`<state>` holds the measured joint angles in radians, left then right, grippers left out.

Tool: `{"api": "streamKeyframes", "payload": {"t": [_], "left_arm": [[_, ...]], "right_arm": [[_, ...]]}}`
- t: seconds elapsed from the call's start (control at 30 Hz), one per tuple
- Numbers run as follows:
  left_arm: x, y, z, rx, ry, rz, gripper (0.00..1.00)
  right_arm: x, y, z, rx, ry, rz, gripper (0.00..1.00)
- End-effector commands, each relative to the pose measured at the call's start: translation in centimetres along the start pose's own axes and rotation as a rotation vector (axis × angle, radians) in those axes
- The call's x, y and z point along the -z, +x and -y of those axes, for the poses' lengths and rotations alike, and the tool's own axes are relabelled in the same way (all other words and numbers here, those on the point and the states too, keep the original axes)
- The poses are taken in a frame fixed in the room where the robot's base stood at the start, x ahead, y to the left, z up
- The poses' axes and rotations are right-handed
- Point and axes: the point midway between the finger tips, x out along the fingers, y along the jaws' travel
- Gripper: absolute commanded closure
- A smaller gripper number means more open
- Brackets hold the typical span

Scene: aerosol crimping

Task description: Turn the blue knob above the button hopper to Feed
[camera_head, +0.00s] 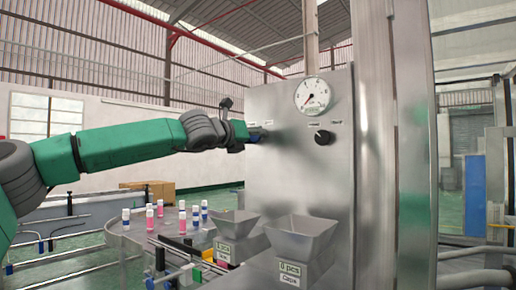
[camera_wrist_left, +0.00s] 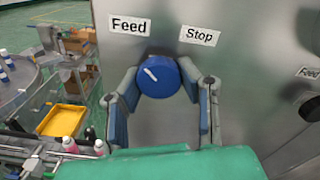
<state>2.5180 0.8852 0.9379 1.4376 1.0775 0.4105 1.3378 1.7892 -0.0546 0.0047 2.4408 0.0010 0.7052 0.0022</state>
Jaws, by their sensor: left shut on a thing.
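The blue knob (camera_wrist_left: 159,77) is on the steel panel in the left wrist view, between the fingers of my left gripper (camera_wrist_left: 160,92). The gripper is shut on it, with one finger on each side. The knob's white mark points up and left, toward the Feed label (camera_wrist_left: 130,26). The Stop label (camera_wrist_left: 199,36) is at the upper right of the knob. In the head view my left gripper (camera_head: 256,136) reaches the panel from the left and largely hides the knob. The left hopper (camera_head: 238,230) is below it. My right gripper is in neither view.
A black knob (camera_head: 322,137) and a pressure gauge (camera_head: 312,95) are on the panel to the right. The Caps hopper (camera_head: 302,236) stands beside the left hopper. Several pink and blue bottles stand on a round table (camera_head: 120,228) at the left. A yellow tray (camera_wrist_left: 62,120) is lower left.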

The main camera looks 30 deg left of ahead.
Motion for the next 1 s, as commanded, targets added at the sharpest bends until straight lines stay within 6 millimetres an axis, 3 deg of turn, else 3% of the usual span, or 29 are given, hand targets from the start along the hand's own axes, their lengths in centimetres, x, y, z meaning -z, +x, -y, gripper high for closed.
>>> {"api": "streamKeyframes", "payload": {"t": [0.6,1.0], "left_arm": [[0.1,0.0,-0.4,-0.001,-0.582,0.005,0.98],[0.1,0.1,-0.4,-0.005,-0.826,0.002,0.98]], "right_arm": [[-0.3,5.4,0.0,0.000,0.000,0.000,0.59],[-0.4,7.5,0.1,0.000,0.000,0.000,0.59]]}}
